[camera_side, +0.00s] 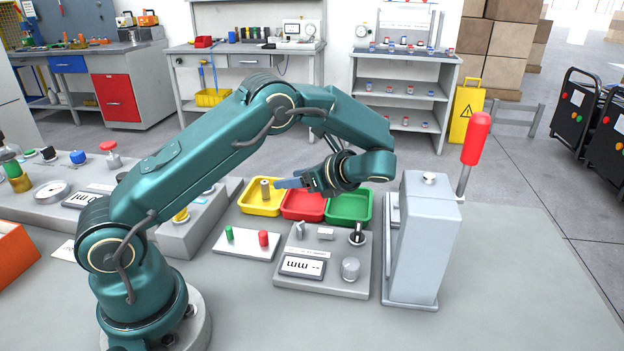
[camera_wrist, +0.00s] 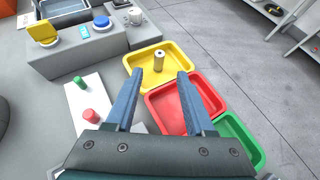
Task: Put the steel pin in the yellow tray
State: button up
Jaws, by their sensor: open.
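The yellow tray (camera_side: 249,204) lies at the left end of a row of three trays, and it also shows in the wrist view (camera_wrist: 178,59). A small tan-grey metallic cylinder (camera_side: 265,188), which looks like the steel pin, stands upright inside it. In the wrist view the pin (camera_wrist: 158,61) shows a dark spot on its top end. My gripper (camera_side: 279,184) is open, just right of the pin in the side view. In the wrist view its two blue-grey fingers (camera_wrist: 159,78) are spread apart with nothing held between them, and the pin stands beyond the tips.
The red tray (camera_side: 303,205) and green tray (camera_side: 349,207) are empty beside the yellow one. A white plate (camera_side: 240,245) holds a green and a red pin. A grey gauge box (camera_side: 322,286) and a press with a red handle (camera_side: 424,240) stand nearby. Free tabletop lies front right.

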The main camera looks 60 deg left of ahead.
jog(key=s+d+r+n+t+h, duration=0.4)
jog(key=s+d+n+h, duration=0.2)
jog(key=s+d+n, duration=0.1)
jog(key=s+d+r+n+t+h, duration=0.4)
jog(key=s+d+n+h, duration=0.2)
jog(key=s+d+n, duration=0.2)
jog(key=shift+s+d+n, duration=0.15)
jog(key=shift+d+n, duration=0.15)
jog(key=shift+d, duration=0.75)
jog(key=shift+r, duration=0.1)
